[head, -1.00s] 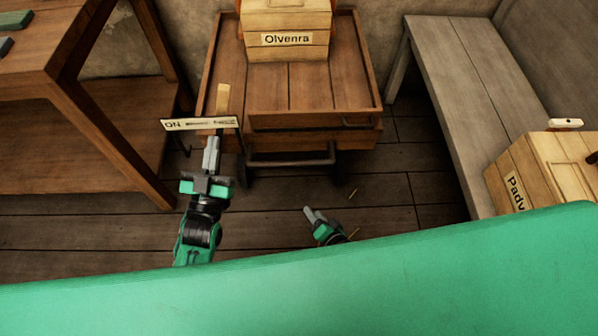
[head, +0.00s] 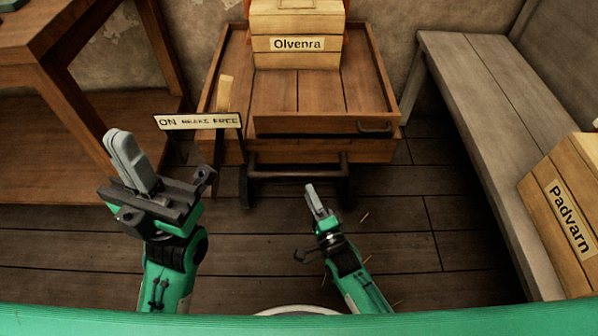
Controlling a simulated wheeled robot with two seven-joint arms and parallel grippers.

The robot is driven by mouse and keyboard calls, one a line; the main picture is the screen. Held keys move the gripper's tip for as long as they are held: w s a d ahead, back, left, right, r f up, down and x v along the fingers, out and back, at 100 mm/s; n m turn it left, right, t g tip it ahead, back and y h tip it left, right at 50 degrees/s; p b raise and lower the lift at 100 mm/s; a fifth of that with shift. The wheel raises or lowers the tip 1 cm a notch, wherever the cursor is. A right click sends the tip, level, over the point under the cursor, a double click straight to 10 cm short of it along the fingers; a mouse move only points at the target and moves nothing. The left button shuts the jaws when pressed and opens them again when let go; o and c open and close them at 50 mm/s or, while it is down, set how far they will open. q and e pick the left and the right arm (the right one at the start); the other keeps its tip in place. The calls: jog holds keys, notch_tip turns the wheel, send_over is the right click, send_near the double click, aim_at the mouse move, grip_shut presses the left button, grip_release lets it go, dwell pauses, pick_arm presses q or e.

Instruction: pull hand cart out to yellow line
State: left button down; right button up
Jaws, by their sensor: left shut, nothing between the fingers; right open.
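The wooden hand cart (head: 225,75) stands against the back wall, with a crate labelled Olvenra (head: 298,58) on it. Its dark handle bar (head: 295,172) hangs low at the front. A light wooden lever (head: 224,93) stands at its left front corner, behind a sign plate (head: 198,121) reading ON at left and FREE at right. My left gripper (head: 119,148) is shut and empty, left of the sign and apart from it. My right gripper (head: 313,198) is open, just in front of the bar, with no visible hold on it. No yellow line is in view.
A wooden table (head: 65,75) stands at left. The plank floor (head: 410,230) before the cart is mostly clear, with bits of straw.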

jog(key=b+x, duration=0.2)
jog(key=x, duration=0.7)
jog(key=shift+w, duration=0.1)
grip_shut()
